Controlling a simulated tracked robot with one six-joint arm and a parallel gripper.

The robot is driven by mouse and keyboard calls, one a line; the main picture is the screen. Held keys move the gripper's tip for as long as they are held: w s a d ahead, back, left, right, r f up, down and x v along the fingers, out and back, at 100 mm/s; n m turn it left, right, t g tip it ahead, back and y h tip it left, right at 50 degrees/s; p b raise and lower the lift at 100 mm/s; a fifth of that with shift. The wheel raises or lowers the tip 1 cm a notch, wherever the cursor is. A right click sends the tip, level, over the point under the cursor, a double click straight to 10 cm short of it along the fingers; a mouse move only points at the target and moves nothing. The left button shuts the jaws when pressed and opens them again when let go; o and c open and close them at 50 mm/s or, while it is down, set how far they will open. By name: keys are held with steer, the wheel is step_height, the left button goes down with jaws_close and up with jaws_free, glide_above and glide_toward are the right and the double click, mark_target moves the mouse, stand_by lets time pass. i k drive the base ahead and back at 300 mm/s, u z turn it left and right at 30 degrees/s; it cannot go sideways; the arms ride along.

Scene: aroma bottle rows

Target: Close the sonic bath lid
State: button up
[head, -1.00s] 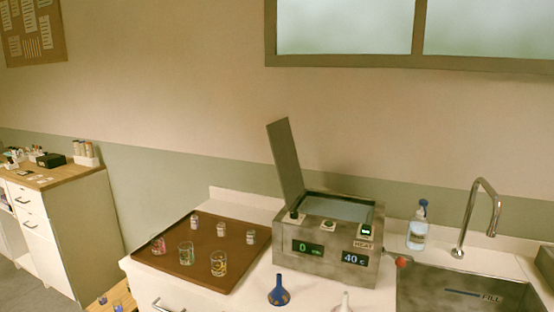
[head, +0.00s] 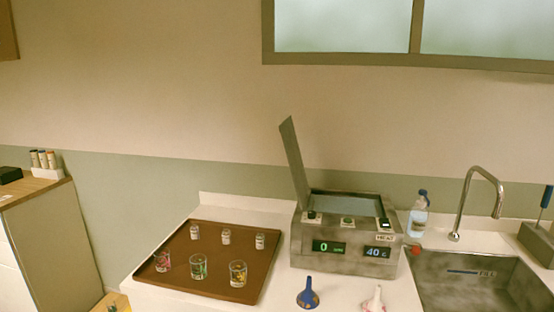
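The open top shows a pale basin inside. Small buttons sit along the front top edge. My gripper is not in view.
A brown tray (head: 215,285) with several small bottles and glasses lies left of the bath. A spray bottle (head: 418,214), faucet (head: 463,200) and sink (head: 480,292) are at right.

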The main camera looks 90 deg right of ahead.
mark_target(286, 129)
steer(key=i, duration=1.1)
steer(key=z, duration=3.8)
